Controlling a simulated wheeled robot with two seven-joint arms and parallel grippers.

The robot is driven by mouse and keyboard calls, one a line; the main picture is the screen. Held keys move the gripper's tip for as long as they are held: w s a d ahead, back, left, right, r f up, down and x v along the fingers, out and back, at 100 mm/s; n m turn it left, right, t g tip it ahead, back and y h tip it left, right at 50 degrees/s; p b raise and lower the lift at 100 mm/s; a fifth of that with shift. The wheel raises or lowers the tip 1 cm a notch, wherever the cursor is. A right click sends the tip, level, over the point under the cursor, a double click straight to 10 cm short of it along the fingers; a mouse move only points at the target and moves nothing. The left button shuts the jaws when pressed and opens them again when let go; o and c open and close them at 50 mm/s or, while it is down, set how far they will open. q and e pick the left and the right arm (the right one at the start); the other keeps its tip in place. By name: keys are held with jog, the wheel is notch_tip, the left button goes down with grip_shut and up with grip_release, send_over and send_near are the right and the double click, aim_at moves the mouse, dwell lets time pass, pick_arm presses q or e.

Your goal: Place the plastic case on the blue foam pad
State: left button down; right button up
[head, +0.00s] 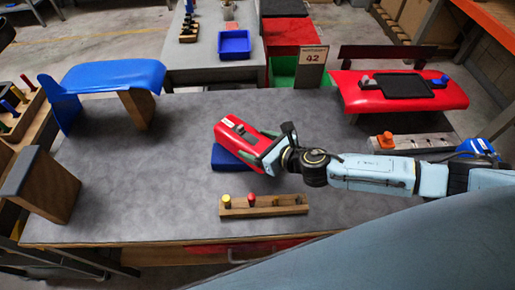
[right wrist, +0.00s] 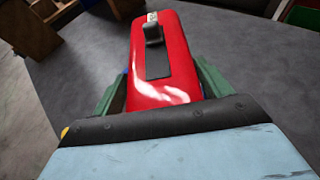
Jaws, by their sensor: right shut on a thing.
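The plastic case (head: 236,132) is red with a dark top strip and a small handle. It sits in my right gripper (head: 266,148), whose green fingers are shut on its two sides. The right wrist view shows the case (right wrist: 176,85) pointing away between the fingers. The blue foam pad (head: 222,161) lies on the grey table, mostly hidden behind the case and gripper. The case overlaps the pad's far side in the head view and looks tilted; I cannot tell whether it touches. My left gripper is not in view.
A wooden block with pegs (head: 265,206) lies just in front of the pad. A blue curved panel (head: 110,77) stands at the back left, a red kart panel (head: 435,97) at the back right. A grey strip with an orange knob (head: 410,143) lies right. The table's left middle is clear.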

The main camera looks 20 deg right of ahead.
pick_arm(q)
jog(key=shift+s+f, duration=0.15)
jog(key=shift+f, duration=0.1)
pick_arm(e)
jog(key=shift+f, duration=0.45)
jog(key=shift+f, duration=0.2)
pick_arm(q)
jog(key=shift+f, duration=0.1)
pick_arm(e)
jog(key=o, duration=1.2)
jog(key=shift+c, duration=0.2)
jog(key=shift+r, duration=0.1)
jog(key=shift+s+d+r, duration=0.1)
jog(key=shift+r, duration=0.05)
jog(key=v, duration=1.1)
jog(key=shift+s+d, duration=0.2)
jog(key=shift+s, duration=0.1)
